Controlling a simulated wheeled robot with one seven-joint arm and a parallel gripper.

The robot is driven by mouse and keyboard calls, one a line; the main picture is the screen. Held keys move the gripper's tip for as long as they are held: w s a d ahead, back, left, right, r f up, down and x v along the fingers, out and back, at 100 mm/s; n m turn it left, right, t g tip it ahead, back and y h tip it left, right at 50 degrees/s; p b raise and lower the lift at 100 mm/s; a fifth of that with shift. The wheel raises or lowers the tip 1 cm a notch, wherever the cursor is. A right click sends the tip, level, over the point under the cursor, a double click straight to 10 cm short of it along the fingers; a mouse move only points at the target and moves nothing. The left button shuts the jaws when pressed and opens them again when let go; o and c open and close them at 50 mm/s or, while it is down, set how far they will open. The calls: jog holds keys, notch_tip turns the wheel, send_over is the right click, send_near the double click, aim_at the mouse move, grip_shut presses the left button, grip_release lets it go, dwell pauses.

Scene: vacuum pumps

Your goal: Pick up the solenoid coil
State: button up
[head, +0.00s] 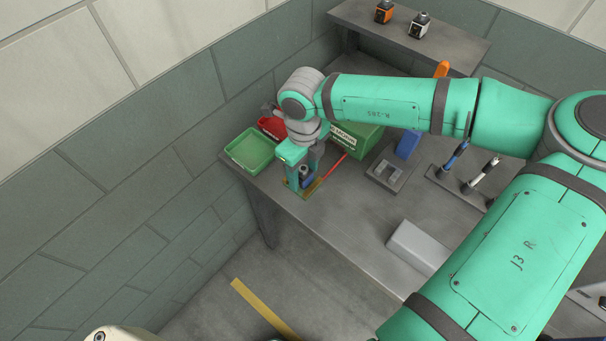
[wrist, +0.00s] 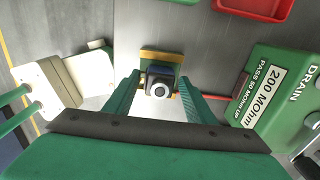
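The solenoid coil (wrist: 160,82) is a dark blue-black block with a pale ring around a dark hole on its top. In the head view the coil (head: 307,178) shows partly behind my gripper's finger. My gripper (head: 300,182) points down over the pad, with its fingers on either side of the coil. In the wrist view my gripper (wrist: 160,88) is open, with a narrow gap between each green finger and the coil. The coil's lower part is hard to see.
A green tray (head: 249,151) and a red bin (head: 271,128) stand at the table's far left. A green "200 MOhm" box (wrist: 275,100) is close on the right. A grey block (head: 417,246) lies near the front edge.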

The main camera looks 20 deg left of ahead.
jog(key=c, duration=1.1)
jog(key=shift+o, duration=0.2)
jog(key=shift+r, duration=0.1)
